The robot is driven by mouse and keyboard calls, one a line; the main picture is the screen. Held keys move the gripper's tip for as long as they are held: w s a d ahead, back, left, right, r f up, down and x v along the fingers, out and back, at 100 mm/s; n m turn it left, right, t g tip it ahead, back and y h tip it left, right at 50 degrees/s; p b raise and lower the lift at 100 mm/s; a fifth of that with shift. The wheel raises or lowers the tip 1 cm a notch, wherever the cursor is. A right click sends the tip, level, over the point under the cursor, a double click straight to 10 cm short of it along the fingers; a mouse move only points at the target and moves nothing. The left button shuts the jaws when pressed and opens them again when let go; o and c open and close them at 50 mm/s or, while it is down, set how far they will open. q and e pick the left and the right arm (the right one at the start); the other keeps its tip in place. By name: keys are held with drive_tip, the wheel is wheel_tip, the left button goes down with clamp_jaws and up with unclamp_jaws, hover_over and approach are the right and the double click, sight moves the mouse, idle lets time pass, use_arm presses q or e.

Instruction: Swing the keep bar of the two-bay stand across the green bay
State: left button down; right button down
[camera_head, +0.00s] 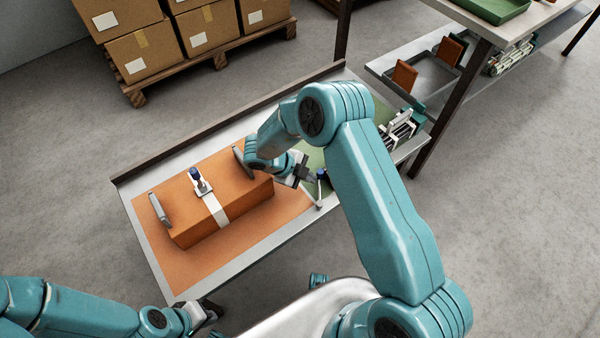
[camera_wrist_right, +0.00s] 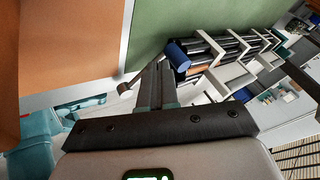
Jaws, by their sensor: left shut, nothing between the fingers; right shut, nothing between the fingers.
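The two-bay stand has an orange bay (camera_head: 150,235) at left and a green bay (camera_head: 316,158) at right, partly hidden by my right arm. A small pale post (camera_head: 319,203) with a dark blue knob (camera_head: 321,174) stands near the border of the bays; I take it for the keep bar. In the right wrist view a thin grey bar (camera_wrist_right: 143,78) runs from a round grey end to the blue knob (camera_wrist_right: 178,53). My right gripper (camera_head: 308,178) is shut and empty, close beside the bar; contact is unclear. My left gripper (camera_head: 212,308) is shut, off the stand's near edge.
An orange block (camera_head: 235,195) with a white band and a blue-knobbed fitting fills much of the orange bay. Cartons on a pallet (camera_head: 220,60) and a shelf table (camera_head: 440,75) lie behind.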

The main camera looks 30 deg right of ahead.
drive_tip(key=shift+s+d+f, duration=0.15)
drive_tip(key=shift+d+f, duration=0.25)
drive_tip(key=shift+f, duration=0.05)
drive_tip(key=shift+d+r+m+g+p, duration=0.2)
drive_tip(key=shift+d+m+g+p, duration=0.15)
drive_tip(key=shift+p, duration=0.2)
drive_tip(key=shift+s+d+m+g+p, duration=0.1)
drive_tip(key=shift+d+m+g+p, duration=0.2)
drive_tip(key=shift+m, duration=0.25)
drive_tip(key=shift+s+d+f+m+y, duration=0.15)
drive_tip(key=shift+d+m+y, duration=0.1)
drive_tip(key=shift+m+y, duration=0.2)
drive_tip(key=shift+a, duration=0.15)
drive_tip(key=shift+a, duration=0.7)
drive_tip(key=shift+p, duration=0.3)
